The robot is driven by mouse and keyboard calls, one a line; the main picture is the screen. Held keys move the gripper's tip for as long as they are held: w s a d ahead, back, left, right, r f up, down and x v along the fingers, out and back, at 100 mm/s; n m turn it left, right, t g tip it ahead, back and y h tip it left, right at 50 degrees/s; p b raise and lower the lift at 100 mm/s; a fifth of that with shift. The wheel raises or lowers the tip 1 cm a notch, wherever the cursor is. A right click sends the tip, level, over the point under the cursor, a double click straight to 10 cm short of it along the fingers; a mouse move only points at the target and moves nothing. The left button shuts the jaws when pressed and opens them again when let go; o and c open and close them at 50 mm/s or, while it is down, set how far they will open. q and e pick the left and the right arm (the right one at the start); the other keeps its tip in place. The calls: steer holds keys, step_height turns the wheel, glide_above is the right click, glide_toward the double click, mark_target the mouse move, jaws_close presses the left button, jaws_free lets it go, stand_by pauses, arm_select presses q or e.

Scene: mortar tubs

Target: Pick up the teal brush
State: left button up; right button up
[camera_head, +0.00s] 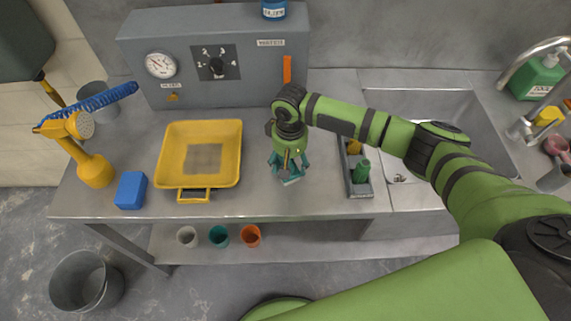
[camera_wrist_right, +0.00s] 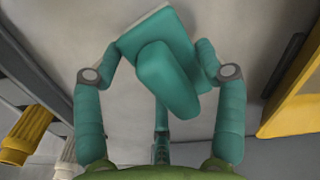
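The teal brush (camera_wrist_right: 167,80) is between the fingers of my right gripper (camera_wrist_right: 158,48) in the right wrist view. It has a rounded teal block facing the camera and a broader teal part with a pale edge behind. The teal fingers are spread, one on each side; I cannot tell whether either touches it. In the head view my right gripper (camera_head: 288,167) points down over the counter (camera_head: 255,203), and the brush (camera_head: 291,179) shows low between its fingers. Most of the brush is hidden there. My left gripper is not in view.
A grey rack (camera_head: 360,191) with yellow and green handles stands right, before the sink (camera_head: 425,105). A grey panel box (camera_head: 215,91) stands behind.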

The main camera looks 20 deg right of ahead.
steer(key=shift+c, duration=0.6)
steer(key=shift+r, duration=0.35)
step_height(320, 180, up, 3)
steer(key=shift+f+b, duration=0.2)
steer(key=shift+b, duration=0.45)
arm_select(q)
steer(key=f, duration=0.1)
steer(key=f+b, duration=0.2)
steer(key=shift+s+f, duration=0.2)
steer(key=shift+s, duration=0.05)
arm_select(e)
steer(key=s+d+r, duration=0.7)
steer(key=s+d, duration=0.1)
steer(key=shift+s+d+r, duration=0.1)
steer(key=shift+d+r, duration=0.1)
steer(key=shift+r, duration=0.15)
steer(key=o, duration=0.3)
steer(key=shift+f, duration=0.1)
